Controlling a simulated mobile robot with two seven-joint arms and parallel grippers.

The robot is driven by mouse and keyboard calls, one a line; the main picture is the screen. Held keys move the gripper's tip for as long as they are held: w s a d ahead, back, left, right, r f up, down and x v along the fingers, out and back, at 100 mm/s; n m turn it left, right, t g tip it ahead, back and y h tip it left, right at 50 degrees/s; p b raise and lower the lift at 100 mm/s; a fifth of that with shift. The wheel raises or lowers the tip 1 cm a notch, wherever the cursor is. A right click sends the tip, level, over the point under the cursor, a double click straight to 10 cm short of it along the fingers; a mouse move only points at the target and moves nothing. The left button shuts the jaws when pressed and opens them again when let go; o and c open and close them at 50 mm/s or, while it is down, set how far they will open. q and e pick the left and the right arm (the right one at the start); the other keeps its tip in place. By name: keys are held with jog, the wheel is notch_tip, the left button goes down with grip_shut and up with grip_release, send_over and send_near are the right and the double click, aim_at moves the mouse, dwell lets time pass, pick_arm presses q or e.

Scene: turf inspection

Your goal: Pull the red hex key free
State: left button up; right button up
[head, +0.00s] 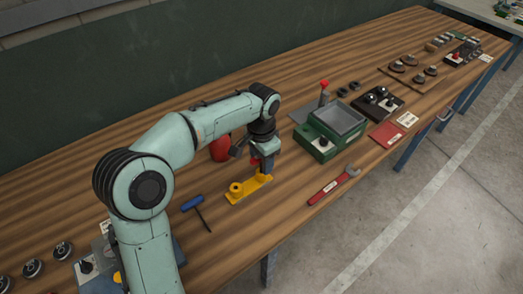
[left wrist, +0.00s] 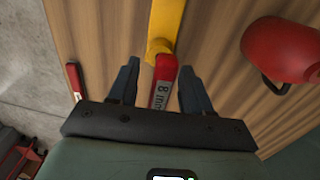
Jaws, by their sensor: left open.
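The red hex key (left wrist: 164,70), with an "8 mm" label on its handle, stands at the yellow holder (left wrist: 166,22) in the left wrist view. A little of its red also shows under my left gripper (head: 264,158) in the head view. The yellow holder (head: 240,190) lies flat on the wooden bench. My left gripper (left wrist: 158,72) is open, with one dark finger on each side of the red handle and a gap visible on both sides. The key's lower end is hidden. My right gripper is not in view.
A red rounded object (left wrist: 282,50) stands beside the holder, partly behind my arm in the head view (head: 220,149). A blue-handled T-shaped tool (head: 193,203) and a red-handled wrench (head: 334,185) lie nearby. A green box (head: 320,146) stands to the right. Bare bench lies between them.

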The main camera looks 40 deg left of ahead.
pick_arm(q)
jog(key=shift+f, duration=0.5)
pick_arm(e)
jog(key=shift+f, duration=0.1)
pick_arm(q)
grip_shut()
jog(key=c, duration=0.5)
grip_release()
jog(key=shift+c, duration=0.2)
grip_shut()
jog(key=shift+r, duration=0.25)
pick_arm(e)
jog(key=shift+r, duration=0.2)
pick_arm(q)
jog(key=shift+r+p, duration=1.8)
jog(key=shift+r, duration=0.2)
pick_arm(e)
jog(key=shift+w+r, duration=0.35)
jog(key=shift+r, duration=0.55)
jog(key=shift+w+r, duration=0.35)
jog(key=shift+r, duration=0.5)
pick_arm(q)
jog(key=shift+r, duration=0.25)
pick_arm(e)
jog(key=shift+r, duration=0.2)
